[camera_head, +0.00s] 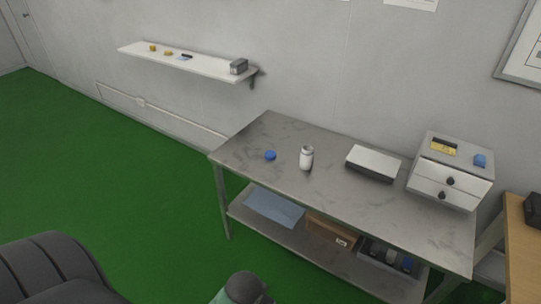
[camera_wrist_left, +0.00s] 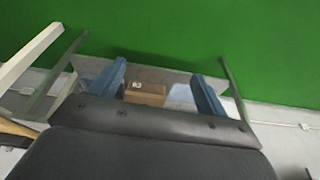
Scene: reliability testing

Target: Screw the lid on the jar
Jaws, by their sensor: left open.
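A round blue lid (camera_head: 270,155) lies on the left part of the grey worktable (camera_head: 240,150). A whitish jar (camera_head: 307,158) stands upright to the right of the lid, apart from it. Its top is too small to make out clearly. My left gripper (camera_wrist_left: 158,70) shows in the left wrist view with its two blue fingers spread and nothing between them. That view looks tilted over, toward the table's lower shelf, and shows neither jar nor lid. My right gripper is not in view.
A flat grey box (camera_head: 373,163) and a drawer unit (camera_head: 450,170) stand on the table's right. The lower shelf holds a brown box (camera_head: 333,230), which also shows in the left wrist view (camera_wrist_left: 146,94). A wall shelf (camera_head: 190,64) hangs behind.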

